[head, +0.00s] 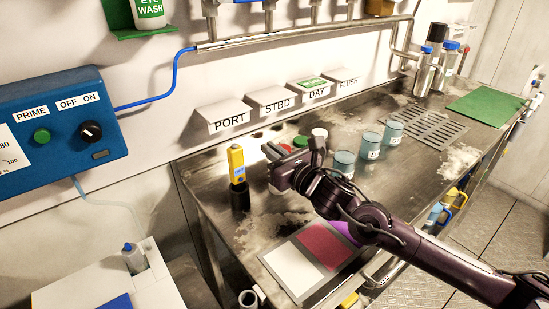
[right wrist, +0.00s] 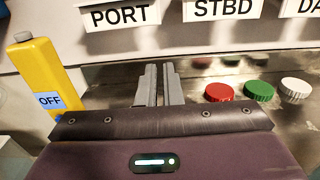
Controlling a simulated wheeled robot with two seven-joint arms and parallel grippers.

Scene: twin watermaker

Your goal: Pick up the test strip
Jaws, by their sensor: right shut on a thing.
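My right gripper (head: 272,156) is above the left part of the steel bench, between the yellow bottle and the coloured caps. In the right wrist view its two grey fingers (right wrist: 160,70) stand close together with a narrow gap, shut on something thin. The fingers hide nearly all of it; its size fits the test strip, but I cannot make out its colour or markings. No other test strip can be made out on the bench. My left gripper is not in view.
Red (right wrist: 220,92), green (right wrist: 258,91) and white (right wrist: 295,88) caps are to the right. Teal cups (head: 371,144) stand beyond. A white and red mat (head: 293,270) lies in front.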

